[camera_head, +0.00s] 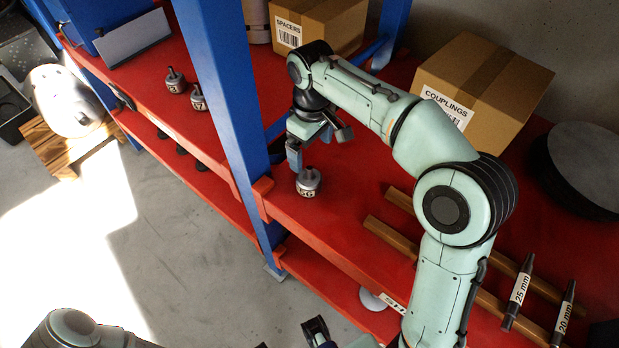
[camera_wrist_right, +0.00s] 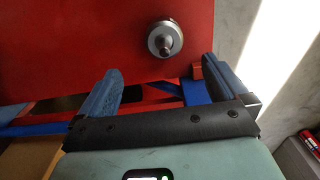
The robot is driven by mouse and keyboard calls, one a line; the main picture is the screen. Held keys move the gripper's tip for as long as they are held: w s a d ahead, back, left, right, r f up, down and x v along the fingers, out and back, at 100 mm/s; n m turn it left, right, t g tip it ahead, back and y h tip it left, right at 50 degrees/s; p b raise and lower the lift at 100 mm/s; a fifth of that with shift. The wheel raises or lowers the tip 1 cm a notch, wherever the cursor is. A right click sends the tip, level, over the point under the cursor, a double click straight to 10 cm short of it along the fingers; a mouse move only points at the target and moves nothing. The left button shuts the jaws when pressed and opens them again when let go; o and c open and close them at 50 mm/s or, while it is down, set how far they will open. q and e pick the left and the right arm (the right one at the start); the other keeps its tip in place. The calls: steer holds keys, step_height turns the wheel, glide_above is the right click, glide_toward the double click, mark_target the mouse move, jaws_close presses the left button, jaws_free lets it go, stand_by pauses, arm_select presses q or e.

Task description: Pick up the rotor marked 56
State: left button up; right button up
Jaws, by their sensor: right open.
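The rotor marked 56 (camera_head: 308,182) is a small grey metal disc with a stem on top. It stands upright on the red shelf near its front edge. A dark blue and pale part at the bottom edge of the head view looks like my left gripper (camera_head: 318,332), mostly cut off.
A blue post (camera_head: 225,90) stands left of the rotor. Two similar rotors (camera_head: 175,80) (camera_head: 198,98) stand beyond it. Boxes labelled SPACERS (camera_head: 318,22) and COUPLINGS (camera_head: 490,85) stand at the back. Wooden bars (camera_head: 385,236) and dark tools marked 25 mm (camera_head: 518,292) and 20 mm (camera_head: 563,315) lie right.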

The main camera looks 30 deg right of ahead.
mark_target(309, 168)
step_height(309, 168, down, 5)
steer(key=shift+r+b, duration=0.15)
steer(key=shift+b, duration=0.25)
steer(key=f, duration=0.4)
steer(key=shift+s+a+f+b, duration=0.15)
steer(key=shift+a+b, duration=0.15)
steer(key=shift+b, duration=0.1)
steer(key=shift+f, duration=0.45)
steer(key=shift+r, duration=0.1)
jaws_close()
